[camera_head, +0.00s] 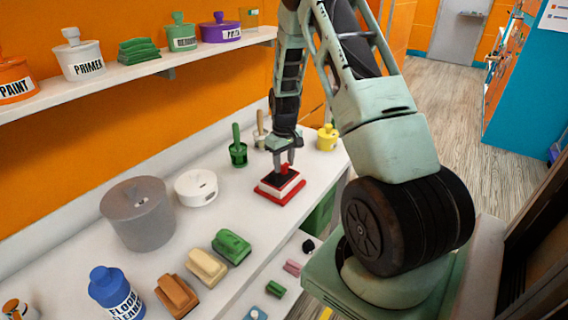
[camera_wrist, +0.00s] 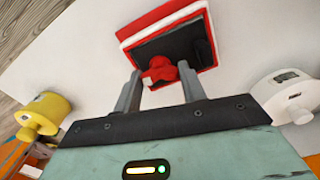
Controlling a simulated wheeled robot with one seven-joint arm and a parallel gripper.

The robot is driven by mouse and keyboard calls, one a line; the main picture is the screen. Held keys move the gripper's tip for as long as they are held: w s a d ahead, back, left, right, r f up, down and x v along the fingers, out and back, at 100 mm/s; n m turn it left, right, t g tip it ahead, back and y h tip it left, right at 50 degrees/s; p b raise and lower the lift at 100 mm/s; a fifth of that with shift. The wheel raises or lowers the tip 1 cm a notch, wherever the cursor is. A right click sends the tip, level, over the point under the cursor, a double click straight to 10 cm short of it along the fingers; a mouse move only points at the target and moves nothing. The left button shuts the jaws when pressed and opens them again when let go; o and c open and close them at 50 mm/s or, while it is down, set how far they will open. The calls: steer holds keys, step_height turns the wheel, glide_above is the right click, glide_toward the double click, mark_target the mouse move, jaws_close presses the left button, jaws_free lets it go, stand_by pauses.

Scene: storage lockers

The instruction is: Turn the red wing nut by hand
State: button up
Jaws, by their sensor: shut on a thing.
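The red wing nut (camera_wrist: 160,72) sits on the black top of a red and white box-like base (camera_wrist: 203,22). In the head view the base (camera_head: 263,193) lies on the white counter, and the nut shows as a small red spot (camera_head: 285,169) below my gripper. My gripper (camera_wrist: 158,88) points down over the base, with its two grey fingers on either side of the nut. It is shut on the wing nut. In the head view my gripper (camera_head: 284,160) partly hides the nut.
Several coloured blocks and a blue bottle (camera_head: 112,290) stand nearer the front.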

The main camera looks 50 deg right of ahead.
steer(key=m, duration=0.4)
steer(key=shift+r, duration=0.1)
stand_by(1.2)
steer(key=o, duration=1)
step_height(320, 180, up, 17)
steer(key=b, duration=0.3)
steer(key=shift+r, duration=0.2)
